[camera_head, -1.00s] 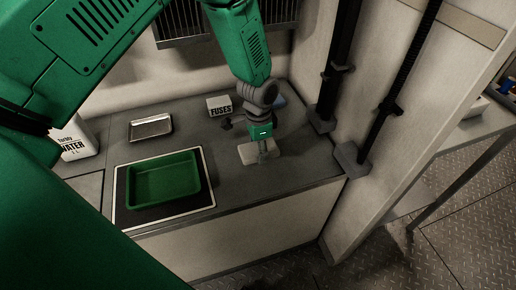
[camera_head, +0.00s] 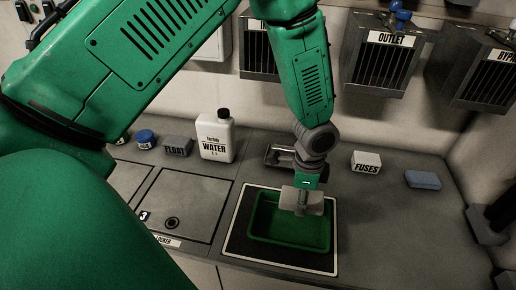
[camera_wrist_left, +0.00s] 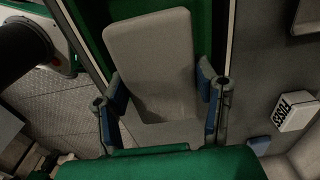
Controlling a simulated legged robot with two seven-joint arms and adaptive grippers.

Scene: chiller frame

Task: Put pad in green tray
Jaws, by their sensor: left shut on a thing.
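The pad (camera_head: 316,204) is a flat, pale grey block with rounded corners. My left gripper (camera_head: 302,208) is shut on it and holds it over the green tray (camera_head: 315,236), toward the tray's back part in the head view. In the left wrist view the pad (camera_wrist_left: 150,62) lies between the two blue-lined fingers, with part of the green tray (camera_wrist_left: 203,18) behind it. The pad hides some of the tray. I cannot tell how high the pad is above the tray floor. My right gripper is not in view.
The green tray sits on a black mat with a white border (camera_head: 240,250). Behind it are a small metal tray (camera_head: 277,156), a water jug (camera_head: 216,138) and a FUSES box (camera_head: 366,163). A blue block (camera_head: 422,180) lies at right. Counter right of the mat is clear.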

